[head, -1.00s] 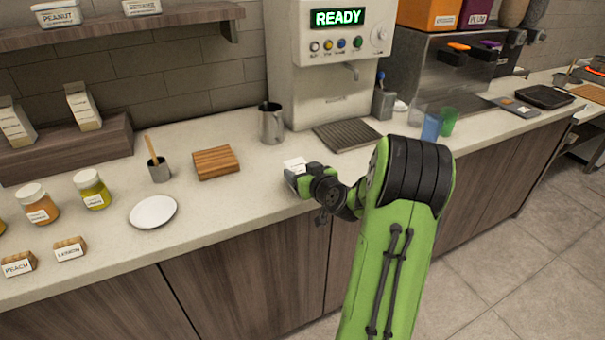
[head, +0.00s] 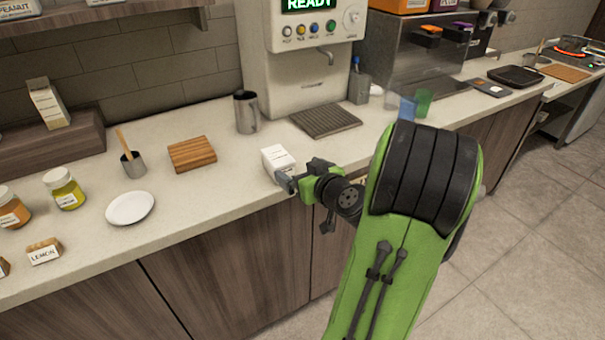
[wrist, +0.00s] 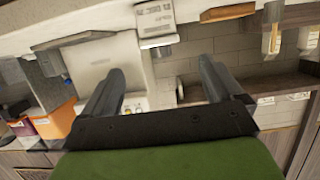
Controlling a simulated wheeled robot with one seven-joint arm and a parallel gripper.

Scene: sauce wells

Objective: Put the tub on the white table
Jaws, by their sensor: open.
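The tub (head: 278,158) is a small white box-like container standing on the pale counter near its front edge. It also shows at the top of the wrist view (wrist: 155,14), with grey print on it. My gripper (head: 284,182) is at the counter's front edge, just in front of the tub and slightly to its right. In the wrist view my gripper (wrist: 160,78) has its two fingers wide apart with nothing between them. The tub appears beyond the fingertips. I cannot pick out a separate white table.
The pale counter (head: 190,220) holds a wooden block (head: 192,154), a steel jug (head: 246,112), a white plate (head: 130,208) and a drip tray (head: 326,121) below the dispenser (head: 300,70). Blue and green cups (head: 424,101) stand to the right. Counter between plate and tub is clear.

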